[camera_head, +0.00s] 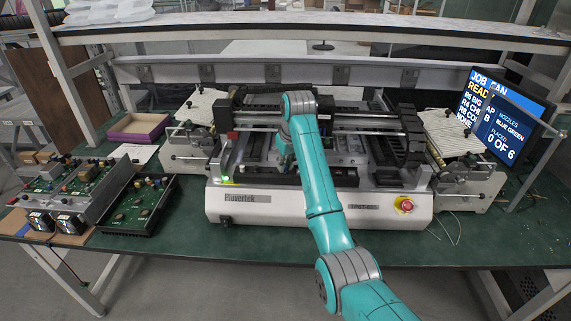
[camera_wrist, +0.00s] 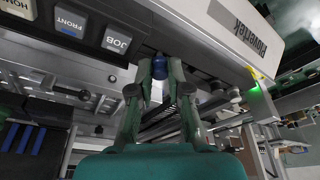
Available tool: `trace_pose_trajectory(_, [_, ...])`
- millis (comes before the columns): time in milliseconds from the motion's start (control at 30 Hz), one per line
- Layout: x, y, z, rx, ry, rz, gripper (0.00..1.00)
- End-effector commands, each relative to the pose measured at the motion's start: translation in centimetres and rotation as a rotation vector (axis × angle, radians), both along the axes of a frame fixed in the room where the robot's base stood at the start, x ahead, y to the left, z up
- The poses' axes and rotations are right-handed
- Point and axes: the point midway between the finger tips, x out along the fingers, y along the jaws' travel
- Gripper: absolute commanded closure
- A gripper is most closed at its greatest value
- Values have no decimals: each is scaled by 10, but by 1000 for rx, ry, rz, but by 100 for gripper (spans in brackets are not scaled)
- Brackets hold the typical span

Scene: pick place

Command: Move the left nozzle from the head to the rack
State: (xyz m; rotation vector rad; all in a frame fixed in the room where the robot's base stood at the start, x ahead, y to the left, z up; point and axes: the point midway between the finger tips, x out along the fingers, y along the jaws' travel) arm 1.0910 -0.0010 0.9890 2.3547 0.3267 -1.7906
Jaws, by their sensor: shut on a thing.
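In the wrist view my gripper (camera_wrist: 159,77) has its two fingers closed in around a small blue nozzle (camera_wrist: 159,67), which sits between the fingertips. The pick-and-place machine (camera_head: 320,205) stands in the middle of the bench in the head view. My arm reaches over its front into the work area, and hides much of the gripper and the nozzle there. The machine's head and the nozzle rack cannot be told apart clearly in these views. In the wrist view the machine's front panel (camera_wrist: 230,35) lies close above the gripper.
A monitor (camera_head: 497,115) at the right reads "0 OF 6" placed. Circuit boards (camera_head: 137,207) and a purple tray (camera_head: 139,127) lie at the left. A red stop button (camera_head: 405,204) is on the machine's front right. Metal rails surround the gripper.

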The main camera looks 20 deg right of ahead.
Motion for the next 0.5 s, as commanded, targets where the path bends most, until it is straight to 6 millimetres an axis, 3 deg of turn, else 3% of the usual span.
trace_pose_trajectory(433, [0,0,-1,0,0,0,97])
trace_pose_trajectory(467, [0,0,-1,0,0,0,76])
trace_pose_trajectory(500, [0,0,-1,0,0,0,66])
